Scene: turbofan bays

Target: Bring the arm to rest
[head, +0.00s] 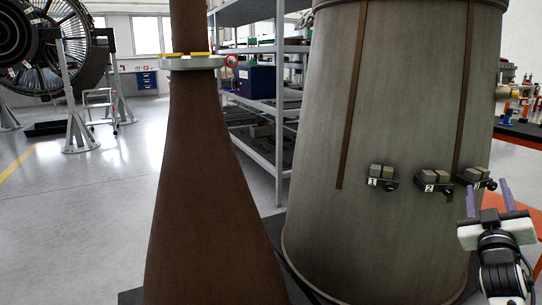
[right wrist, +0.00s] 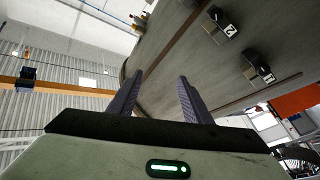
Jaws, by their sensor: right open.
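My right gripper (head: 489,188) is at the lower right of the head view, its two purple fingers pointing up and spread apart. It is in front of the right side of the large grey casing (head: 400,110), close to the rightmost small block unit. In the right wrist view the fingers (right wrist: 160,78) are apart with nothing between them. The casing (right wrist: 190,65) lies beyond them. My left gripper is not in view.
Several small block units with number tags (head: 381,178) are on the casing. A tall brown cone (head: 205,190) with a pale collar (head: 192,63) stands left of it. A grey shelf rack (head: 262,105) is behind. Open floor (head: 100,200) lies to the left.

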